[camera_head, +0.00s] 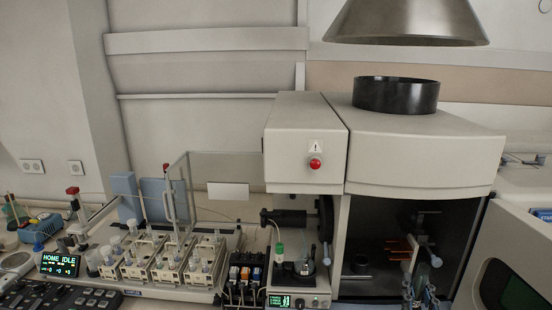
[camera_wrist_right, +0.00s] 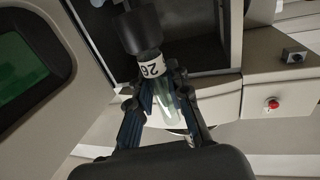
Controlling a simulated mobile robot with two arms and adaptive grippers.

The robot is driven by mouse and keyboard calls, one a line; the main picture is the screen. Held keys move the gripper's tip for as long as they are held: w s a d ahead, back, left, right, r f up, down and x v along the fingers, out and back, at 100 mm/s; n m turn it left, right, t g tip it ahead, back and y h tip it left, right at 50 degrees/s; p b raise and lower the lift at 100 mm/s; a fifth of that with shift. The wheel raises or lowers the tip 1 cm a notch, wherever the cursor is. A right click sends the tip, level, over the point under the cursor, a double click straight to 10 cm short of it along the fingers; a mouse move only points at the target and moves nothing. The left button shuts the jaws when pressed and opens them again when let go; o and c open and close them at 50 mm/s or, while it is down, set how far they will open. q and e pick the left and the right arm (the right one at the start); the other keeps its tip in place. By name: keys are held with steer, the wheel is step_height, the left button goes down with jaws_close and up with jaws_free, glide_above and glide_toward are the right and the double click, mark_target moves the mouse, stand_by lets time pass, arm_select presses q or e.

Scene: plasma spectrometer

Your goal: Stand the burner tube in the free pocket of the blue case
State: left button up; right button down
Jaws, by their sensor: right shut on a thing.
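In the right wrist view the burner tube (camera_wrist_right: 162,98) is a clear glass tube with a white band marked 26 near one end. My right gripper (camera_wrist_right: 160,90) is shut on it, one dark finger on each side. The banded end sits at a black cylindrical part (camera_wrist_right: 141,31); I cannot tell whether they touch. In the head view my right gripper (camera_head: 420,288) is at the bottom edge, in front of the instrument's open dark chamber (camera_head: 375,235); the tube is hard to make out there. My left gripper is not in view. I cannot pick out the blue case with a free pocket.
The spectrometer housing (camera_head: 420,150) and its chamber walls stand close around my right gripper. Copper-coloured parts (camera_head: 400,247) are inside the chamber. Pump units (camera_head: 160,262) and a keypad (camera_head: 60,298) fill the left bench.

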arm_select(q)
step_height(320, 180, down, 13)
steer(key=b, duration=1.2)
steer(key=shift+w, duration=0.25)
arm_select(e)
steer(key=s+a+f+n+y, duration=0.1)
steer(key=s+a+f, duration=0.1)
steer(key=f, duration=0.6)
steer(key=s+a+f+n+y, duration=0.1)
steer(key=s+a+f+y, duration=0.1)
steer(key=s+f, duration=0.3)
steer(key=s+a+f+n+y, duration=0.1)
steer(key=s+f, duration=0.3)
steer(key=f, duration=0.7)
steer(key=shift+s+a+t+y, duration=0.25)
steer(key=shift+a+y, duration=0.25)
steer(key=shift+a, duration=0.4)
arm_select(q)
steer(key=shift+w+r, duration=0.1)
arm_select(e)
steer(key=shift+w+f, duration=0.1)
steer(key=shift+d, duration=0.1)
